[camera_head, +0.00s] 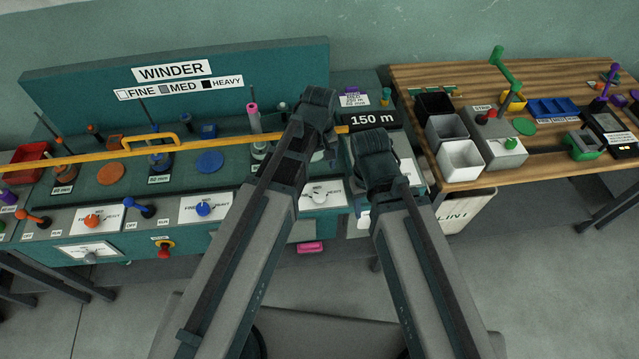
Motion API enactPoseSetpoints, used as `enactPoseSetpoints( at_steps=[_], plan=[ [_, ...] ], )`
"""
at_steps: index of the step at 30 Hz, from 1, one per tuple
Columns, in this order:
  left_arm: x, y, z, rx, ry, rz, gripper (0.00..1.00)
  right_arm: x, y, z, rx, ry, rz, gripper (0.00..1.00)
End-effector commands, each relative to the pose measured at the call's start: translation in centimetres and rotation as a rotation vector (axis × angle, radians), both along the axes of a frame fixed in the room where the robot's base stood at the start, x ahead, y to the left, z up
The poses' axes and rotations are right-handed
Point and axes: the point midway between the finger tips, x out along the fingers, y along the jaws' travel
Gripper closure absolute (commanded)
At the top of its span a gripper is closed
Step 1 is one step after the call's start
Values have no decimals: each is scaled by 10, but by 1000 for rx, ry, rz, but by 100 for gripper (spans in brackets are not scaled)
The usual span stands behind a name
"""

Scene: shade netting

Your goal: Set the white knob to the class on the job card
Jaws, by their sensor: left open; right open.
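The white knob (319,196) sits on a white dial plate (335,190) at the front of the teal winder bench, partly behind my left arm. Part of the plate's lettering is hidden, and its pointer is too small to read surely. A small card (354,100) stands at the back right of the bench; its top line seems to read MED, the rest is blurred. My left gripper (318,98) is open above the bench, beyond the knob. My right gripper (372,143) is open, right of the knob and in front of the 150 m display (374,120). Neither touches the knob.
An orange knob (93,220) and a blue knob (204,208) sit on similar plates to the left. A yellow bar (215,143) crosses the bench. A WINDER sign (171,70) stands behind. A wooden table (425,77) with bins and a green crank (505,65) is at right.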

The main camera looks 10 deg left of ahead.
Motion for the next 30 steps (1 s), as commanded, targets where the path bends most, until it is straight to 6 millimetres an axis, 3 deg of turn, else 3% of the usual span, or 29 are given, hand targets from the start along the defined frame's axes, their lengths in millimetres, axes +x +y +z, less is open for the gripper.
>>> enactPoseSetpoints(
  at_steps=[8,14,30],
  plan=[
    [2,1,-3,-3,-2,23,19,0,0,-3,0,0,0,50],
    [2,1,-17,-3,-1,21,19,0,0,-17,0,0,0,50],
    [2,1,-89,-3,-1,20,19,0,0,-89,0,0,0,50]
  ],
)
